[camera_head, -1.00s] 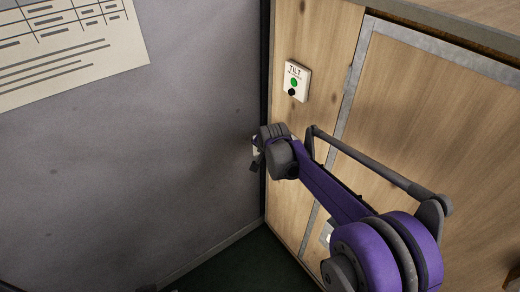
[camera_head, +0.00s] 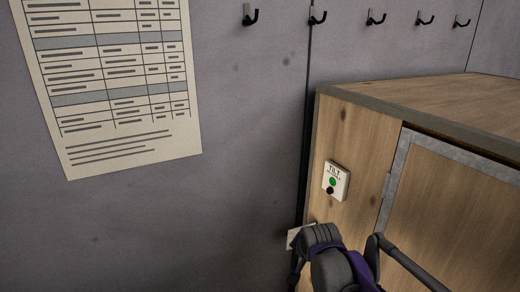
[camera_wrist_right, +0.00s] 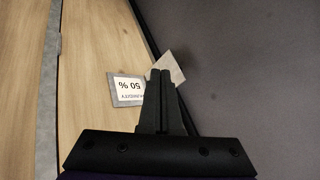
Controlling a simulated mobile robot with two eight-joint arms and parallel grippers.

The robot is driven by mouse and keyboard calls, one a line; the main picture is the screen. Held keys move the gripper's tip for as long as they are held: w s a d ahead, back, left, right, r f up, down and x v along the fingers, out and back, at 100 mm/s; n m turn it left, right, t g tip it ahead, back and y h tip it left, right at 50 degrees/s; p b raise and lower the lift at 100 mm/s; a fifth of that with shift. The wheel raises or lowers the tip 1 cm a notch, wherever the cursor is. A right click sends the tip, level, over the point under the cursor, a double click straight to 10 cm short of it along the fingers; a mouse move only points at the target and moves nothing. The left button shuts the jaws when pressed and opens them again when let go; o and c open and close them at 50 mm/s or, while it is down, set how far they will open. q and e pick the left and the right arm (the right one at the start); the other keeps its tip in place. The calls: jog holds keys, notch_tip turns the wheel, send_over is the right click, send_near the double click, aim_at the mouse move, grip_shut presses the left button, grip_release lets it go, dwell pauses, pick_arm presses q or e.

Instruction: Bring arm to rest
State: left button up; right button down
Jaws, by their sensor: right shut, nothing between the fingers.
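My right arm, purple and grey, comes in at the bottom right of the head view, in front of the wooden cabinet (camera_head: 346,135). Its wrist hides most of the gripper there. In the right wrist view my right gripper (camera_wrist_right: 162,74) is shut and empty, its dark fingers together. Its tips overlap a pale plate (camera_wrist_right: 172,65) in the picture; I cannot tell whether they touch it. My left gripper is not in view.
A white TILT panel (camera_head: 337,180) with a green and a black button is on the cabinet side. A humidity label (camera_wrist_right: 127,88) reads 50 %. A printed chart (camera_head: 110,85) and several black hooks (camera_head: 317,18) are on the grey wall (camera_head: 240,140).

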jog(key=s+d+f+n+p, duration=0.1)
jog(key=s+n, duration=0.1)
jog(key=s, duration=0.7)
jog(key=s+d+f+n+g+p, duration=0.1)
jog(key=s+n+p, duration=0.1)
jog(key=s, duration=0.8)
jog(key=s+d+f+n+p, duration=0.1)
jog(key=s+n, duration=0.3)
jog(key=s, duration=0.6)
jog(key=shift+s+d+f+g+p, duration=0.2)
jog(key=shift+d+f+g+p, duration=0.25)
jog(key=shift+p, duration=0.1)
